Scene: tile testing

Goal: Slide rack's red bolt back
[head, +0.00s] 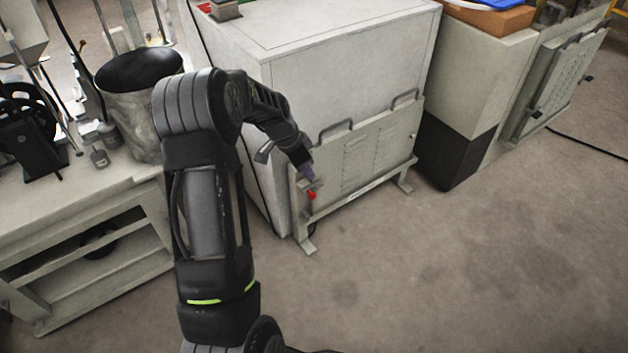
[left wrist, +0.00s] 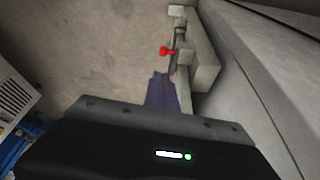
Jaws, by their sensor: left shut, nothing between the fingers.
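The rack (head: 350,160) is a pale grey-green panel with two dark handles and two feet, standing against a large white cabinet. Its small red bolt (head: 312,196) is at the left end of the panel, low down. In the left wrist view the red bolt (left wrist: 166,51) sticks out to the left from the rack's edge (left wrist: 206,62). My left gripper (head: 308,172) is just above the bolt, by the rack's left end. Its purple fingers (left wrist: 163,88) are shut and empty, a little short of the bolt. My right gripper is not in view.
The white cabinet (head: 330,45) stands directly behind the rack. A workbench (head: 90,220) with a grey bucket (head: 140,90) is at the left. A second cabinet with a black base (head: 455,155) is at the right. The floor (head: 450,270) in front is clear.

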